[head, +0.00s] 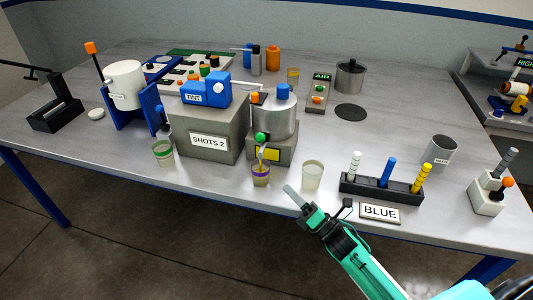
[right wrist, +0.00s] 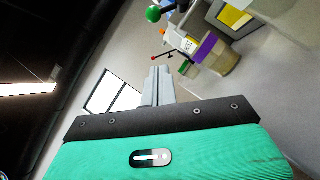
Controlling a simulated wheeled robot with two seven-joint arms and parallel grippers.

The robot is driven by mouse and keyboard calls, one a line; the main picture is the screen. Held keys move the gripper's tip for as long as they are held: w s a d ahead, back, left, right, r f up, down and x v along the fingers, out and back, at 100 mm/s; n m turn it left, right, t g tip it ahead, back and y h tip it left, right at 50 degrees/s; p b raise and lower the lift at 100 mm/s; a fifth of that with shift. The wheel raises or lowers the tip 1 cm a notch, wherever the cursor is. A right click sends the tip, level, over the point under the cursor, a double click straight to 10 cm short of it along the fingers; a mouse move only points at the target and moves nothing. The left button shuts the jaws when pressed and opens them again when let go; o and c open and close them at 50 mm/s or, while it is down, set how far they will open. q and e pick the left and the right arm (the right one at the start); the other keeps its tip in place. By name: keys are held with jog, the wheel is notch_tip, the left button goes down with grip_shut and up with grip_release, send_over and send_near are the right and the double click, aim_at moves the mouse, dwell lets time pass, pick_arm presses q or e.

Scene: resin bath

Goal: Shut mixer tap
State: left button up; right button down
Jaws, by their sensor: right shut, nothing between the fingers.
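The mixer (head: 273,118) is a silver drum with a blue cap on a grey base with a yellow panel. Its tap has a green ball knob (head: 260,137) on the front, also visible at the top of the right wrist view (right wrist: 153,14). A cup with a purple band (head: 261,174) stands below the tap; a thin yellowish streak shows between spout and cup. It also shows in the right wrist view (right wrist: 207,50). My left gripper is out of view.
A clear cup (head: 312,175) stands right of the purple-banded one. A black rack (head: 350,186) with coloured sticks and a BLUE sign (head: 380,212) lie along the front edge. The SHOTS 2 box (head: 208,142) stands left of the mixer, with a green-banded cup (head: 163,153) before it.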

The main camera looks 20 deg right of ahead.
dwell(0.4)
jog(key=p, duration=0.5)
send_near(262, 137)
jog(key=w+a, duration=0.5)
jog(key=shift+w+d+f+p, duration=0.15)
jog(key=shift+d+p, duration=0.2)
jog(key=shift+d, duration=0.05)
